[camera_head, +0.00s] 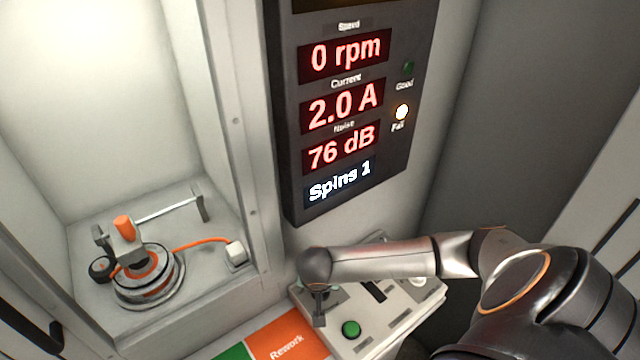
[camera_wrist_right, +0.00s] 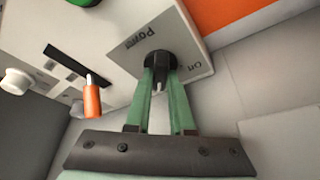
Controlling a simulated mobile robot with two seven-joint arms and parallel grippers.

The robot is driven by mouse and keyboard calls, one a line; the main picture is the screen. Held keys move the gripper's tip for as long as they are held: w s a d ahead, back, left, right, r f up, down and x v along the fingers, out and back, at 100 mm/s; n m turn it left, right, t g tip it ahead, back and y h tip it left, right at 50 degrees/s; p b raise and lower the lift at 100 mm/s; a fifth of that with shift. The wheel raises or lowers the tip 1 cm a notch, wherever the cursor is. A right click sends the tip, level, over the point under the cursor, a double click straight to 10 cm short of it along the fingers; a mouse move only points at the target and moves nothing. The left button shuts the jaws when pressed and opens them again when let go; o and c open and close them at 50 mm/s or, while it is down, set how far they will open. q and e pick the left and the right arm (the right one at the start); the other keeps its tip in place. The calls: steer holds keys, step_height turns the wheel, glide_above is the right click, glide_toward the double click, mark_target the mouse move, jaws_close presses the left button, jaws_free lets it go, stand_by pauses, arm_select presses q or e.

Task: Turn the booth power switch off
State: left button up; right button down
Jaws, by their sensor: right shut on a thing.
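The switch is hidden there. My left gripper is not in view.
A green button (camera_head: 351,328) is close to the right gripper. An orange-tipped lever (camera_wrist_right: 92,98) and a white knob (camera_wrist_right: 17,81) are on the same panel. An orange Rework area (camera_head: 285,340) lies to the left. A display (camera_head: 345,100) reads 0 rpm, 2.0 A, 76 dB; Fail is lit. A hub motor (camera_head: 148,280) sits in the booth.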

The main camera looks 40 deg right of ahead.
steer(key=n+y, duration=0.1)
steer(key=n, duration=0.3)
steer(key=shift+s+d+t, duration=0.1)
steer(key=shift+s+t, duration=0.05)
steer(key=shift+t, duration=0.25)
steer(key=n+y, duration=0.2)
steer(key=n, duration=0.2)
steer(key=shift+d+n, duration=0.15)
steer(key=shift+n, duration=0.15)
steer(key=n+y, duration=0.1)
steer(key=n, duration=0.3)
steer(key=shift+d+y, duration=0.1)
steer(key=shift+y, duration=0.3)
steer(key=shift+n+g+y, duration=0.3)
steer(key=shift+n+y, duration=0.4)
steer(key=shift+n, duration=1.6)
steer(key=c, duration=0.8)
jaws_free()
